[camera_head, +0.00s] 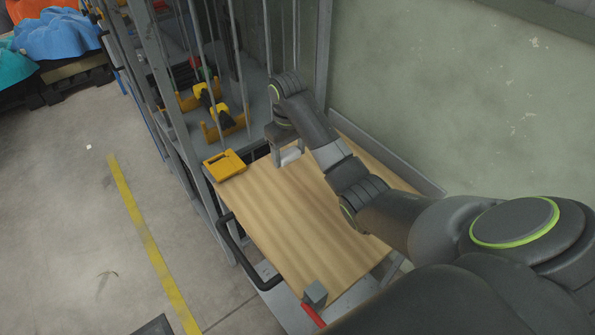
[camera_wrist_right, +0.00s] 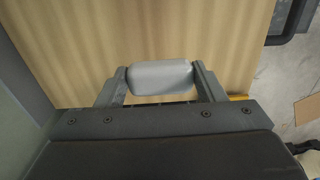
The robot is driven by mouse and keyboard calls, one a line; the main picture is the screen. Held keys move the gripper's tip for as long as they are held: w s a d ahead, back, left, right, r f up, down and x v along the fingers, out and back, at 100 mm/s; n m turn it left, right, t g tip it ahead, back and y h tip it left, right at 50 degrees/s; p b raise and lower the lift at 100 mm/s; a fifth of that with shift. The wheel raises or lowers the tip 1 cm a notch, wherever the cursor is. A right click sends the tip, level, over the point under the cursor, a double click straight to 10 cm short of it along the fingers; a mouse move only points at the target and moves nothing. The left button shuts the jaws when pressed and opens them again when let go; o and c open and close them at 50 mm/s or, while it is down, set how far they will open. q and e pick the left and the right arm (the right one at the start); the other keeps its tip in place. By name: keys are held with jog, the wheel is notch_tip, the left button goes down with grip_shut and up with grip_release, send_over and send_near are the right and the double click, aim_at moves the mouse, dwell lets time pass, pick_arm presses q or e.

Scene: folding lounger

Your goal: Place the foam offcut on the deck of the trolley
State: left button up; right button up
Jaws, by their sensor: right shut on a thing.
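The foam offcut (camera_head: 290,156) is a pale grey block. My right gripper (camera_head: 286,152) is shut on it at the far end of the trolley's wooden deck (camera_head: 305,218). In the right wrist view the foam offcut (camera_wrist_right: 160,77) is clamped between the two fingertips of my right gripper (camera_wrist_right: 160,80), with the deck (camera_wrist_right: 155,30) behind it. I cannot tell whether the foam touches the deck or hangs just above it. My left gripper is not in view.
A yellow object (camera_head: 225,164) lies at the deck's far left corner. A grey block (camera_head: 315,293) and a red piece (camera_head: 312,315) are at the near end. The trolley has a black handle (camera_head: 238,258). A metal rack (camera_head: 185,130) stands at left; a wall (camera_head: 450,100) at right.

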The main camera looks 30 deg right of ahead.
aim_at(288, 182)
jog(key=shift+w+a+f+b, duration=0.1)
jog(key=shift+f+b, duration=0.15)
jog(key=shift+f, duration=0.3)
jog(key=shift+w+a+f+b, duration=0.1)
jog(key=shift+f+b, duration=0.15)
jog(key=shift+f, duration=0.3)
notch_tip(288, 182, down, 2)
jog(key=shift+f+p, duration=0.15)
jog(key=shift+p, duration=0.35)
jog(key=shift+f, duration=2.2)
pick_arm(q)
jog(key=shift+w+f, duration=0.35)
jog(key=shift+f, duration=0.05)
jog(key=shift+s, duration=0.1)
pick_arm(e)
jog(key=o, duration=1)
jog(key=shift+f, duration=0.1)
jog(key=shift+c, duration=0.2)
